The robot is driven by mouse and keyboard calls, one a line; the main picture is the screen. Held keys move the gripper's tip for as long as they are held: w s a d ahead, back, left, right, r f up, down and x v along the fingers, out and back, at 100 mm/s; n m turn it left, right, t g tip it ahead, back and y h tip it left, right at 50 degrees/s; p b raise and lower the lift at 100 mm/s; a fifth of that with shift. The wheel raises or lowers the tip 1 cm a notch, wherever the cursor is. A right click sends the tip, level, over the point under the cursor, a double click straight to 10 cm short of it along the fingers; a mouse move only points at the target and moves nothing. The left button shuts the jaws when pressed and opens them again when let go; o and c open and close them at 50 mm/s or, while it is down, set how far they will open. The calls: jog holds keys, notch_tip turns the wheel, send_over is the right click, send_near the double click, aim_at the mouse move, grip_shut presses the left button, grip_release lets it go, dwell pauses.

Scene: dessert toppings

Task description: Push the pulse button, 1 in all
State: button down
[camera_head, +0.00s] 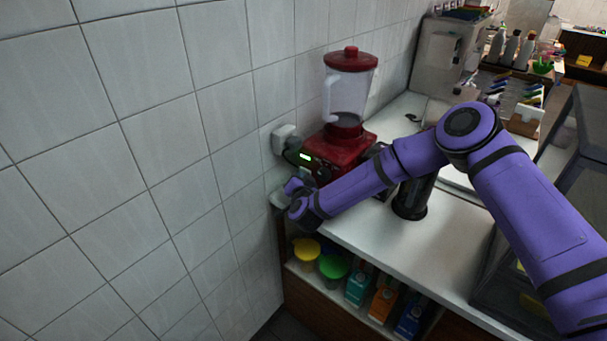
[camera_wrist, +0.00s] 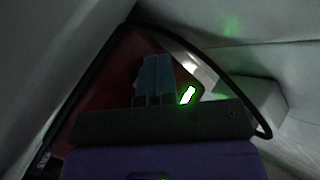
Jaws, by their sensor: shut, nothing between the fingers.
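A red blender (camera_head: 340,152) with a clear jar and red lid stands on the white counter against the tiled wall. The light also shows in the wrist view (camera_wrist: 188,95), just right of my fingers. My gripper (camera_wrist: 158,75) is shut and empty, its fingers pointing at the red blender body (camera_wrist: 110,85). In the head view my purple wrist is in front of the blender's lower front, and the fingertips are hard to make out. I cannot tell which part is the pulse button, or whether the fingers touch the panel.
A wall socket with a plug (camera_head: 284,138) and a black cord are left of the blender. A dark cylinder (camera_head: 412,198) stands on the counter near my forearm. Cartons (camera_head: 382,303) and yellow and green lidded tubs (camera_head: 333,267) fill the shelf below. Bottles (camera_head: 511,48) stand farther back.

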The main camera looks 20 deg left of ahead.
jog(key=shift+s, duration=0.1)
jog(key=shift+s+a, duration=0.3)
jog(key=shift+s, duration=0.4)
jog(key=shift+s+a, duration=0.3)
jog(key=shift+s, duration=0.45)
jog(key=shift+s+a, duration=0.35)
jog(key=shift+s, duration=0.45)
jog(key=shift+s+a, duration=0.3)
jog(key=shift+s, duration=0.45)
jog(key=shift+s, duration=0.1)
